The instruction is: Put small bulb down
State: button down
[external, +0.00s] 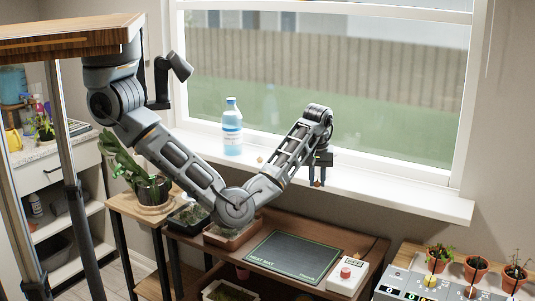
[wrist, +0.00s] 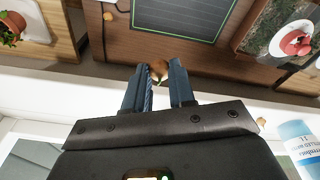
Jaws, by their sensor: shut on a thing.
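My gripper (external: 317,182) is shut on a small brown bulb (wrist: 158,70), which sits between the two fingertips in the wrist view. In the external view the small bulb shows as a tiny brown spot under the fingers. The gripper points down at the window sill's front edge, with the bench beyond it in the wrist view. Another small bulb-like thing (external: 260,160) lies on the sill (external: 400,190) near the bottle; it also shows in the wrist view (wrist: 261,122).
A blue-labelled bottle (external: 232,127) stands on the sill. Below, the bench holds a dark heat mat (external: 292,255), a white box with a red button (external: 347,276) and trays (external: 229,234). Potted seedlings (external: 475,268) stand at right, a leafy potted plant (external: 150,187) at left.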

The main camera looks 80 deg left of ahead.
jog(key=s+a+r+m, duration=0.1)
jog(key=a+r+m, duration=0.15)
jog(key=a, duration=0.35)
jog(key=a+r+m, duration=0.1)
jog(key=a+r, duration=0.3)
jog(key=a, duration=0.1)
jog(key=b, duration=0.2)
send_over(300, 169)
jog(key=f, duration=0.6)
jog(key=shift+s+d+f, duration=0.2)
jog(key=shift+f, duration=0.05)
jog(key=shift+a+f, duration=0.1)
jog(key=shift+f, duration=1.9)
jog(key=shift+f, duration=0.15)
jog(key=c, duration=1)
grip_release()
jog(key=r, duration=0.4)
jog(key=s+d+r+p, duration=0.1)
jog(key=r, duration=0.7)
jog(key=shift+s+d+r, duration=0.1)
jog(key=shift+s+d, duration=0.05)
